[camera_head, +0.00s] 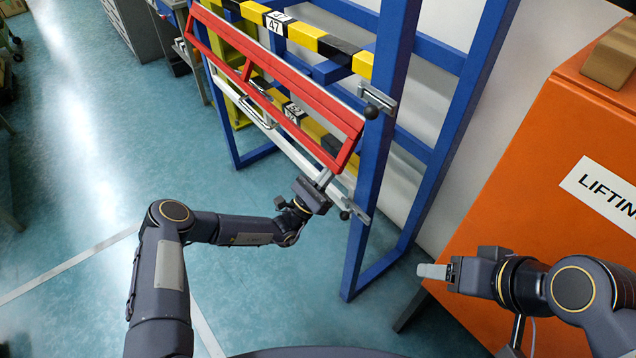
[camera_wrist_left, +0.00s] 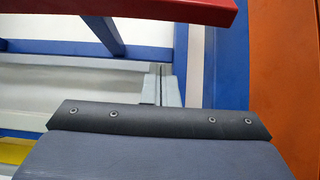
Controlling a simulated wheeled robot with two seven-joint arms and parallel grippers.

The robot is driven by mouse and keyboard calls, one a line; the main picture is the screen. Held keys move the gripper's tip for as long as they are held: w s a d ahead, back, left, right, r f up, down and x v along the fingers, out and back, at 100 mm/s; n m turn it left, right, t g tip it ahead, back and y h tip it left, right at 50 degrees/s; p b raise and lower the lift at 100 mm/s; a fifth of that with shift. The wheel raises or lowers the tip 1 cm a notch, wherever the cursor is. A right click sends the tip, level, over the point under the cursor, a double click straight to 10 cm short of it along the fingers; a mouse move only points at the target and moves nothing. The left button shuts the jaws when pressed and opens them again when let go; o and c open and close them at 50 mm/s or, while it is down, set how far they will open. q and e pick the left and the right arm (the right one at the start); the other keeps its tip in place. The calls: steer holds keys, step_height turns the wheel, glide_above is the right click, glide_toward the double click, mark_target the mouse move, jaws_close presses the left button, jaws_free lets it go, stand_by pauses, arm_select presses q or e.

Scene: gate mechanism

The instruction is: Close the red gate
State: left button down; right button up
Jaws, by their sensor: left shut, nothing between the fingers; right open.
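The red gate (camera_head: 330,107) is a long red frame that slants across the blue rack in the head view. Its right end is close to the front blue post, near an upper metal latch with a black knob (camera_head: 376,103). I cannot tell whether it touches the latch. In the left wrist view a red bar (camera_wrist_left: 150,10) crosses the top. My left gripper (camera_head: 325,179) is shut and empty, just below the gate's lower right corner; its fingers (camera_wrist_left: 162,85) point toward the rack. Contact with the gate is unclear. My right gripper (camera_head: 433,271) is open and empty, away from the gate.
A white gate (camera_head: 290,150) runs below the red one, with a lower latch (camera_head: 357,211) on the blue post (camera_head: 373,180). Yellow and black beams (camera_head: 303,34) lie behind. An orange cabinet (camera_head: 540,200) stands at right.

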mark_target(327, 166)
arm_select(q)
steer(key=r, duration=0.2)
steer(key=a+p, duration=0.1)
steer(key=shift+s+r, duration=0.35)
steer(key=shift+r, duration=0.05)
steer(key=shift+s+a+r, duration=0.2)
steer(key=shift+s+a, duration=0.15)
steer(key=shift+a, duration=0.05)
steer(key=shift+p, duration=0.3)
